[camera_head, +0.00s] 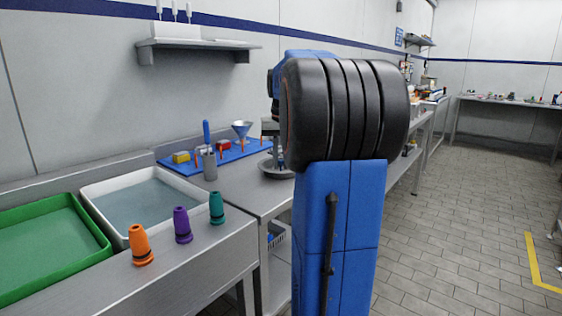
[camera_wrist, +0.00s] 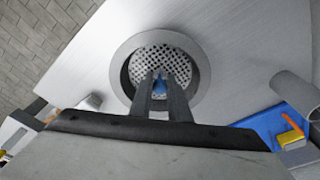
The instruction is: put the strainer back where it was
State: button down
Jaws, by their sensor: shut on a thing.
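The strainer (camera_wrist: 150,62) is a round metal disc full of holes with a blue knob (camera_wrist: 159,88). In the wrist view my gripper (camera_wrist: 160,80) is shut on that knob. The strainer lies within the outline of a round grey metal rim (camera_wrist: 203,72), with a dark gap at its lower left. I cannot tell whether it rests inside or hangs just above. In the head view the round rim (camera_head: 268,171) shows on the steel counter, partly behind my arm. My gripper (camera_head: 278,152) is mostly hidden there, and the strainer cannot be made out.
On the counter, a blue mat (camera_head: 172,162) holds a funnel (camera_head: 241,130) and small coloured blocks. Orange (camera_head: 140,246), purple (camera_head: 182,226) and teal (camera_head: 217,208) cones stand near the trays at left.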

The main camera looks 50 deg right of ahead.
jog(key=shift+f, duration=0.1)
jog(key=c, duration=1.7)
grip_release()
jog(key=shift+o, duration=0.2)
notch_tip(320, 180, up, 12)
jog(key=s+a, duration=0.1)
jog(key=shift+s, duration=0.2)
